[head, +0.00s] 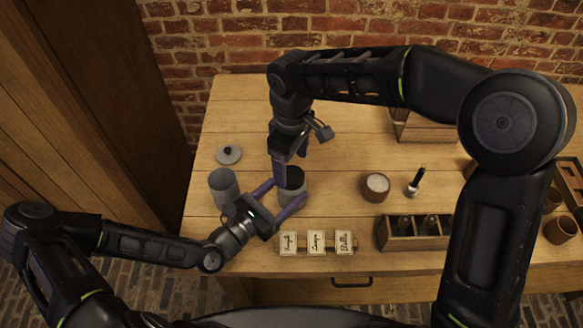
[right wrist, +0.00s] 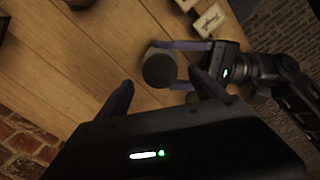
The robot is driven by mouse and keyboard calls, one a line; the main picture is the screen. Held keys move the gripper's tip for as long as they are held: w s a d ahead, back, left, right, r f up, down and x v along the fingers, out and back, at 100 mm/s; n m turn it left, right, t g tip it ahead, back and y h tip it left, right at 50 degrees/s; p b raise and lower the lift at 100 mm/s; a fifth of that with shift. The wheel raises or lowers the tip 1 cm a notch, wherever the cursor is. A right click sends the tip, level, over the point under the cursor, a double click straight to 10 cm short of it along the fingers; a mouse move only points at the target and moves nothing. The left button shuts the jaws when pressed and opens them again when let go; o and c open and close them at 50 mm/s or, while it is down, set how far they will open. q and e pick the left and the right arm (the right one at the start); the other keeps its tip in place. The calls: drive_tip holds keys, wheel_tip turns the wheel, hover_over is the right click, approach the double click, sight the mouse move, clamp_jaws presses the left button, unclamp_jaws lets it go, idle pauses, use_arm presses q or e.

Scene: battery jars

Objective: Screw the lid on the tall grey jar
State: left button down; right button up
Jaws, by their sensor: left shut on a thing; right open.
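A grey jar (head: 291,190) with a dark round top stands between the fingers of my left gripper (head: 286,194), which is shut on it. In the right wrist view the jar (right wrist: 159,69) shows its dark disc from above; I cannot tell whether this is a lid or dark contents. My right gripper (head: 290,160) is open and empty, pointing down just above this jar; its fingers (right wrist: 162,91) show apart in the right wrist view. Another plain grey jar (head: 224,186) stands to the left. A loose grey lid with a dark knob (head: 229,154) lies behind it.
Several lettered cards (head: 316,241) stand at the table's front. A white-filled jar (head: 376,187) and a dark brush-like item (head: 415,182) stand to the right, near a wooden compartment box (head: 414,240). The tabletop (head: 345,150) behind the white-filled jar is clear.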

sight(282, 195)
use_arm(q)
drive_tip(key=shift+c, duration=1.3)
unclamp_jaws()
use_arm(e)
wheel_tip(282, 195, up, 9)
drive_tip(key=shift+f, duration=0.15)
use_arm(q)
drive_tip(key=shift+s+a+f, duration=0.15)
drive_tip(key=shift+s+a, duration=0.25)
drive_tip(key=shift+a, duration=0.05)
drive_tip(key=b+v, duration=0.2)
drive_tip(key=v, duration=0.4)
drive_tip(key=shift+s+a, duration=0.15)
drive_tip(key=shift+s, duration=0.15)
use_arm(e)
wheel_tip(282, 195, down, 2)
drive_tip(key=shift+f, duration=0.2)
use_arm(q)
drive_tip(key=shift+s, duration=0.1)
use_arm(e)
drive_tip(key=shift+s+f, duration=0.1)
